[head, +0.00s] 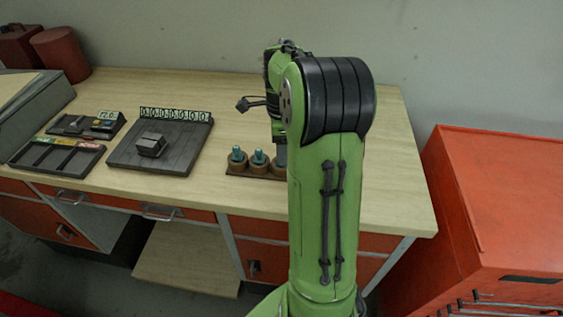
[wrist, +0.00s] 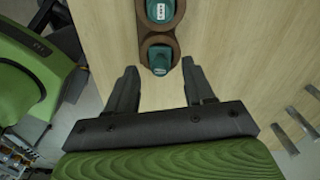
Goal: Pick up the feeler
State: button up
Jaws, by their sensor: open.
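Three thin grey metal strips, which look like feelers, lie on the wooden bench at the right edge of the wrist view; the middle one (wrist: 299,121) is seen whole. Which one is meant I cannot tell. My gripper (wrist: 160,66) is open and empty, its two dark fingers spread over the bench. The strips lie well to the right of the fingers. A teal-topped peg (wrist: 159,58) in a brown round holder shows between the fingertips; contact cannot be told. In the head view my arm hides the strips and most of the gripper.
The brown rack (head: 240,173) with teal pegs stands near the bench's front edge. A dark plate (head: 183,158) with a grey block (head: 151,145) and a sectioned tray (head: 58,157) lie left. A red cabinet (head: 500,200) stands right of the bench (head: 400,190).

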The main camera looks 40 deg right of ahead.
notch_tip(320, 180, down, 2)
jog(key=shift+f, duration=0.2)
grip_shut()
